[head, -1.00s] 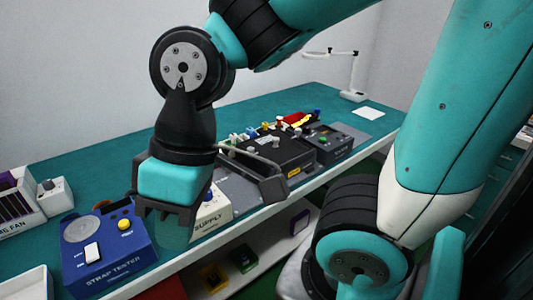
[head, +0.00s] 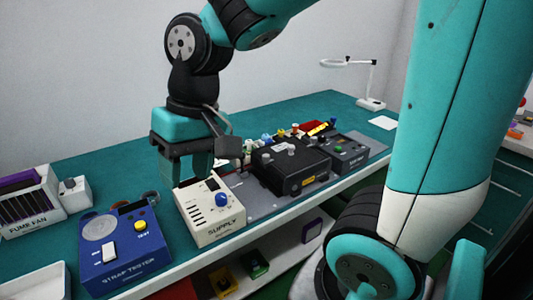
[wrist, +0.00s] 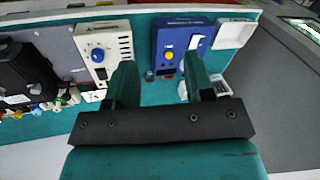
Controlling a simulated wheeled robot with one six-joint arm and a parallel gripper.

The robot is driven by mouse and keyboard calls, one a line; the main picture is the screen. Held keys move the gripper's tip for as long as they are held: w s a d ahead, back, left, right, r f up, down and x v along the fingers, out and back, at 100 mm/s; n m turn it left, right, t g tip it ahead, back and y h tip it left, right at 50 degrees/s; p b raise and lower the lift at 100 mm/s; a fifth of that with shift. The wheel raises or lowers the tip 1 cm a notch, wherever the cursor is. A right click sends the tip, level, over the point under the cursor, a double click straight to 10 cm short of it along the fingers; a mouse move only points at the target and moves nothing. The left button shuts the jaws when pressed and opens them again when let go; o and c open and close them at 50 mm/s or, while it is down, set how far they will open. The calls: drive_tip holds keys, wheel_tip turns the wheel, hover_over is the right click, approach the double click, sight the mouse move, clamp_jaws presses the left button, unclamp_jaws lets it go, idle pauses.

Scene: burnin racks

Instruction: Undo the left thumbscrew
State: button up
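A black box (head: 290,168) sits on the grey mat of the bench, with two pale grey round knobs on its top that look like thumbscrews. The left thumbscrew (head: 266,158) is nearer the supply unit; the other knob (head: 291,149) is to its right. My gripper (head: 186,168) is to the left of the box, above the back of the cream supply unit (head: 213,212). In the wrist view its two fingers (wrist: 160,82) are apart with nothing between them. The black box (wrist: 22,78) shows at that view's left edge, away from the fingers.
A blue strap tester (head: 125,258) stands left of the supply unit. Fume fan box (head: 35,222) is at far left. A dark grey unit (head: 343,153) stands right of the black box, and coloured connectors line its back. A magnifier lamp (head: 371,85) is farther back. Bare bench lies behind.

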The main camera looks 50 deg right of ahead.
drive_tip(key=w+d+m+h, duration=0.2)
drive_tip(key=w+d+m, duration=0.8)
drive_tip(key=d, duration=0.5)
drive_tip(key=m+p, duration=0.2)
drive_tip(key=m, duration=0.9)
hover_over(266, 155)
drive_tip(key=f, duration=0.1)
drive_tip(key=shift+g+h, duration=0.4)
wheel_tip(266, 155, down, 17)
drive_tip(key=shift+r+p, duration=0.2)
drive_tip(key=shift+p, duration=0.75)
clamp_jaws()
